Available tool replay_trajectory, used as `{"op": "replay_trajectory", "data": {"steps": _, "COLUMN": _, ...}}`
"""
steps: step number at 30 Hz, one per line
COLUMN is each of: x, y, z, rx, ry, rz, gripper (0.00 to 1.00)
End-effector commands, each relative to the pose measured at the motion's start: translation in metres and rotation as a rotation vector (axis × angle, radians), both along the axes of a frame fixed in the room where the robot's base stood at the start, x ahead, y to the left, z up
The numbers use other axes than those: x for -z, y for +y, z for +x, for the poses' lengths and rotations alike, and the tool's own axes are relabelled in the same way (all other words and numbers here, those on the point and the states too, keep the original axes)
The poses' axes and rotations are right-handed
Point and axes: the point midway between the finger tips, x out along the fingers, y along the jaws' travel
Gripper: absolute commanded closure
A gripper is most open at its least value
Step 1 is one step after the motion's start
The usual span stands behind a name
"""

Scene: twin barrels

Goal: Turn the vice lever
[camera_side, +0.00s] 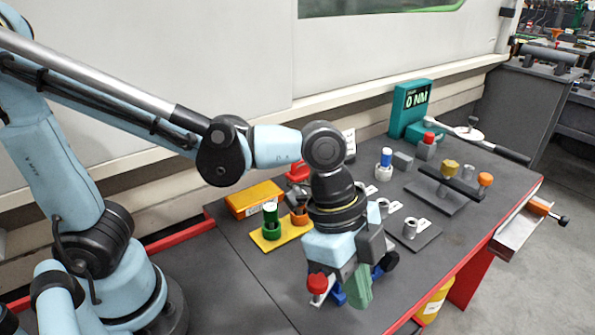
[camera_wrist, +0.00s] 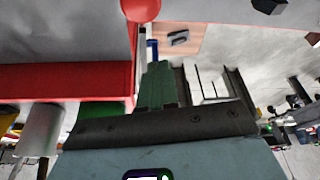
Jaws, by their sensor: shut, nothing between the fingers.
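My gripper (camera_side: 358,290) has green fingers pressed together, pointing down over the front part of the grey bench. It also shows in the wrist view (camera_wrist: 156,85), with nothing seen between the fingers. A red knob (camera_side: 317,283) on a pale part is just left of the fingers, and a round red shape (camera_wrist: 140,8) shows at the top of the wrist view. Blue parts (camera_side: 337,295) show close to the fingers; I cannot tell whether they touch. No vice lever can be made out clearly, and my gripper hides part of this spot.
A metal fixture with an orange block (camera_side: 540,207) juts from the right bench edge.

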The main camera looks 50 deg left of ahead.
Motion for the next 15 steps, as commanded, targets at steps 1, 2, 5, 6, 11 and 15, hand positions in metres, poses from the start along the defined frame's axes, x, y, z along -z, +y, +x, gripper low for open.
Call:
{"op": "replay_trajectory", "data": {"steps": 1, "x": 0.003, "y": 0.003, "z": 0.0, "rx": -0.002, "ry": 0.0, "rz": 0.0, "gripper": 1.0}}
{"op": "replay_trajectory", "data": {"steps": 2, "x": 0.003, "y": 0.008, "z": -0.002, "rx": -0.005, "ry": 0.0, "rz": -0.001, "gripper": 1.0}}
{"op": "replay_trajectory", "data": {"steps": 5, "x": 0.004, "y": 0.02, "z": -0.005, "rx": -0.005, "ry": 0.001, "rz": -0.001, "gripper": 1.0}}
{"op": "replay_trajectory", "data": {"steps": 6, "x": 0.004, "y": 0.025, "z": -0.006, "rx": -0.004, "ry": 0.0, "rz": -0.001, "gripper": 1.0}}
{"op": "replay_trajectory", "data": {"steps": 11, "x": 0.005, "y": 0.036, "z": -0.008, "rx": -0.001, "ry": -0.001, "rz": -0.002, "gripper": 1.0}}
{"op": "replay_trajectory", "data": {"steps": 15, "x": 0.006, "y": 0.038, "z": -0.009, "rx": 0.0, "ry": -0.002, "rz": -0.003, "gripper": 1.0}}
